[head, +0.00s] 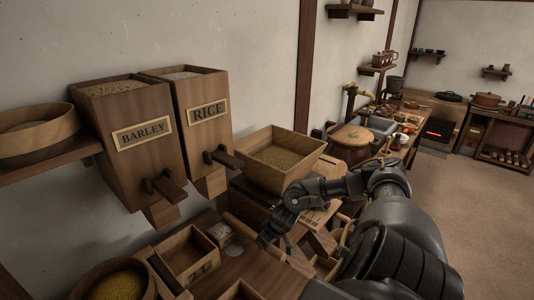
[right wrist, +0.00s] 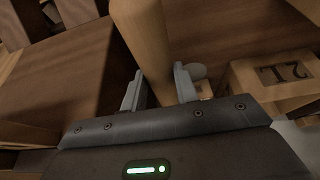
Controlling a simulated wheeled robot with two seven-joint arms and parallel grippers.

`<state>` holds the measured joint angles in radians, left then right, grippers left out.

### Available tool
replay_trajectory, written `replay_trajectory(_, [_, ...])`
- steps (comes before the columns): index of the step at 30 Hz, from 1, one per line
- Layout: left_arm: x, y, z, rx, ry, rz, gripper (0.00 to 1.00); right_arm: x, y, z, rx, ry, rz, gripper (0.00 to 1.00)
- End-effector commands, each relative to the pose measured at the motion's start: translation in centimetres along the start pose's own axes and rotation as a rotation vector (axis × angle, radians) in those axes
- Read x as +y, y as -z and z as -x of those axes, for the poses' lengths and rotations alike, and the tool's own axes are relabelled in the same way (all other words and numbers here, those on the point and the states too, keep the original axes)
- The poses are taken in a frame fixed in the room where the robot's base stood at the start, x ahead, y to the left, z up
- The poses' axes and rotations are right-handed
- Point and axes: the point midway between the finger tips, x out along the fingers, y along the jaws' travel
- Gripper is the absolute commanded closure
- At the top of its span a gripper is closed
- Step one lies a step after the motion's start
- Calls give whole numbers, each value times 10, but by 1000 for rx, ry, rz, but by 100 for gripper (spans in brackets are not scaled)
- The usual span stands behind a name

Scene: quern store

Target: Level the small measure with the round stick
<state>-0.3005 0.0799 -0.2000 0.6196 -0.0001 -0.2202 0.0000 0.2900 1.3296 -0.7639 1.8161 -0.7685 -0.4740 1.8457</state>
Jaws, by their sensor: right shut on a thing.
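My right gripper (head: 276,236) reaches down over the work surface from the right. In the right wrist view its two grey fingers (right wrist: 160,90) are shut on the round stick (right wrist: 143,35), a pale wooden rod that runs up out of the frame. I cannot tell whether the stick touches any measure. My left gripper is not in view.
The BARLEY bin (head: 125,150) and RICE bin (head: 205,135) hang on the wall, with spouts above the work surface. A wide wooden hopper of grain (head: 312,150) stands behind my gripper. A round tub of yellow grain (head: 148,286) is at the front left. A numbered box (right wrist: 240,85) shows at the right wrist view's right.

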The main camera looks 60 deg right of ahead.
Motion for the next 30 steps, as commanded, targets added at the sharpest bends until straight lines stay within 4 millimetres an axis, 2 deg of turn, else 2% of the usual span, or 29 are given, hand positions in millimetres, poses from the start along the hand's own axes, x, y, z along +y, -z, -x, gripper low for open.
replay_trajectory(18, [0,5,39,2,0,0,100,-45,1,3,-1,2,-1,98])
replay_trajectory(30, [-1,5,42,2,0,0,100,-53,0,0,-1,0,0,98])
